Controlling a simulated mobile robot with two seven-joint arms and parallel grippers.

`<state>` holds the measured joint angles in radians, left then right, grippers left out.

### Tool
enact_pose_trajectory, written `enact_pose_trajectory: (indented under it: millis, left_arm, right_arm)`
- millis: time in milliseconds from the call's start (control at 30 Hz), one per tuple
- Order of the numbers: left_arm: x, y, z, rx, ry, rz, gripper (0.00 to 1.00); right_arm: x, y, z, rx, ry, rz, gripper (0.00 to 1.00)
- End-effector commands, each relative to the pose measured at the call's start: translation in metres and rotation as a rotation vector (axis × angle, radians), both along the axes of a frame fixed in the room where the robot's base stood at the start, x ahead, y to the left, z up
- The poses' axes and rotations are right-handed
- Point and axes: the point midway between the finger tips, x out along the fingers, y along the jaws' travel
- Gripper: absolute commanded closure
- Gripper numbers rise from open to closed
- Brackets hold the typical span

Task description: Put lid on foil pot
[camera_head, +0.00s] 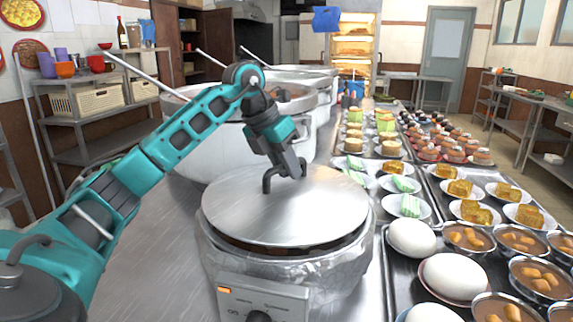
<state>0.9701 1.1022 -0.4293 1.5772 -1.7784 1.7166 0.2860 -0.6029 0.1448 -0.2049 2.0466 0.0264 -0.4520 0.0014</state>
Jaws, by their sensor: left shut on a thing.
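The round silver lid (310,222) is over the foil pot (345,275), which is wrapped in crinkled foil. A dark brown band shows between the lid's front edge and the pot's rim. I cannot tell whether the lid touches the rim anywhere; its far side hides the back of the pot. My left gripper (285,174) points down at the lid's middle and is shut on its dark handle (267,182). My right gripper is not in view.
Larger stockpots (215,145) with ladles stand behind the foil pot. A control panel (262,302) is at its front. Trays of plates, white mounds (412,237) and bowls (468,236) crowd the right side. Bare steel counter (165,265) lies to the left.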

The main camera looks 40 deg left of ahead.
Motion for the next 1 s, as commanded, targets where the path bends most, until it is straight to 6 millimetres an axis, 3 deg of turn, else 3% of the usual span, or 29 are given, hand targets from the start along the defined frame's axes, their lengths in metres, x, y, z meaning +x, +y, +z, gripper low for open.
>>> enact_pose_trajectory:
  millis: [1000]
  left_arm:
    - [0.000, 0.000, -0.010, -0.001, -0.004, 0.000, 1.00]
  right_arm:
    - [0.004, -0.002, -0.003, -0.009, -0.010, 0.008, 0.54]
